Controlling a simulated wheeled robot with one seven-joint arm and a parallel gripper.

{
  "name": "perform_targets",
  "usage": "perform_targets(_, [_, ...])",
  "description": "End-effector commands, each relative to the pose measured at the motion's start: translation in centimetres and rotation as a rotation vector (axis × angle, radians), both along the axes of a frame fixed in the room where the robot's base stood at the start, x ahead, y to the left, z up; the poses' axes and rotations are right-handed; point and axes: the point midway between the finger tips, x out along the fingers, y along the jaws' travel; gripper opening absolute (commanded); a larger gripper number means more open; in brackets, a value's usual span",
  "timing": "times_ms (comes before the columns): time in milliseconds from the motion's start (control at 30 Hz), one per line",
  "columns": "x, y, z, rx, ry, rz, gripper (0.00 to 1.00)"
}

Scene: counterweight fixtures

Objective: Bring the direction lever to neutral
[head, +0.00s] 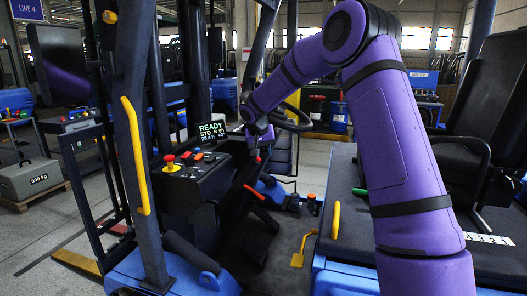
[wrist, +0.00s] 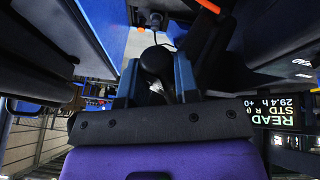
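My gripper (head: 257,137) is at the left of the steering wheel, beside the display. In the wrist view its two blue fingers (wrist: 157,76) stand apart, one on each side of a round black knob (wrist: 154,60). The knob fills most of the gap; whether the fingers press on it is unclear. It may be the end of the direction lever, whose shaft is mostly hidden. The display (head: 211,131) reads READY and STD R, and its text also shows in the wrist view (wrist: 283,118).
The steering wheel (head: 291,118) is just right of my gripper. A console (head: 186,176) with a red mushroom button (head: 170,163) lies to the left. A post with a yellow handrail (head: 135,155) stands in front. The seat (head: 497,110) is at the right.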

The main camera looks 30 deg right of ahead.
Motion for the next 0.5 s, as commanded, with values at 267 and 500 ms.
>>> perform_targets(267, [0.1, 0.1, 0.1, 0.002, 0.001, -0.006, 0.0])
perform_targets(500, [1.1, 1.7, 0.9, 0.037, 0.034, -0.12, 0.0])
